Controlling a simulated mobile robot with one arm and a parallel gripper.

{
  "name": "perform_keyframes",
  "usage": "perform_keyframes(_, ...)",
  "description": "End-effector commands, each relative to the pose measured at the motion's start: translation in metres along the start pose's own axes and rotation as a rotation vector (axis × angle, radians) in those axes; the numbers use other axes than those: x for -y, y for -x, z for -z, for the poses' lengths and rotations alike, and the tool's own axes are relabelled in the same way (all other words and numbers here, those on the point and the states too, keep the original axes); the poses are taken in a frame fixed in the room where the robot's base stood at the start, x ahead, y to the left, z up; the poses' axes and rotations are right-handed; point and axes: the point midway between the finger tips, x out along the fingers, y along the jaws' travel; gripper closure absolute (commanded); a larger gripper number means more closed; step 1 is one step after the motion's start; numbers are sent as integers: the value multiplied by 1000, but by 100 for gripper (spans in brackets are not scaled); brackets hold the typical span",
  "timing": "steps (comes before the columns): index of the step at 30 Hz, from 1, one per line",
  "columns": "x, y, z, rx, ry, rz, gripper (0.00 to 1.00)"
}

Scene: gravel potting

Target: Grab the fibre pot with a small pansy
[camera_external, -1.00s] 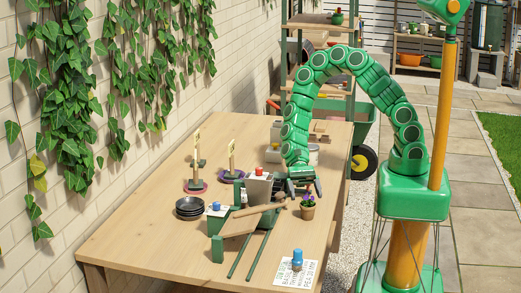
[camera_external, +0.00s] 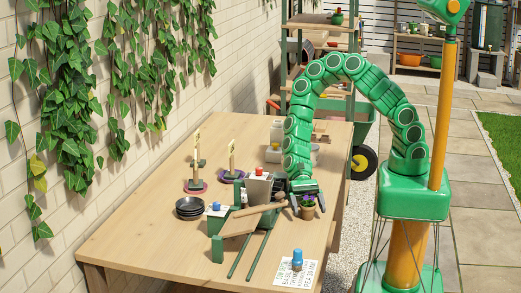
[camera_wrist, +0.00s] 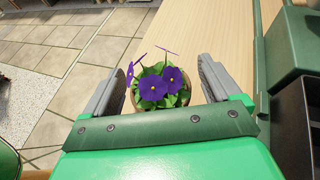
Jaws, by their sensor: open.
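The fibre pot (camera_external: 307,213) is brown and stands upright near the right edge of the table. A small purple pansy (camera_wrist: 158,86) with green leaves grows in it. My gripper (camera_external: 308,205) is open and low at the pot, its fingers on either side of it. In the wrist view the pansy and part of the pot rim show between the two grey fingers of my gripper (camera_wrist: 160,83). The lower pot is hidden in the wrist view.
The wooden table (camera_external: 165,238) has bare room at the front left. Left of the pot are a grey container (camera_external: 258,189), a wooden ramp (camera_external: 240,222) with green rails and stacked black saucers (camera_external: 189,207). A blue-topped stamp (camera_external: 297,259) stands on a printed card in front.

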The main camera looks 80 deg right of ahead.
Motion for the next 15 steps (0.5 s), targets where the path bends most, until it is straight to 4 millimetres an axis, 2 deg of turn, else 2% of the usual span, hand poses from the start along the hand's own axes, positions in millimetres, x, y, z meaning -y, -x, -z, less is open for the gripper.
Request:
perform_keyframes(11,0,-7,0,-1,-1,1,9)
perform_keyframes(15,0,-7,0,-1,-1,1,28)
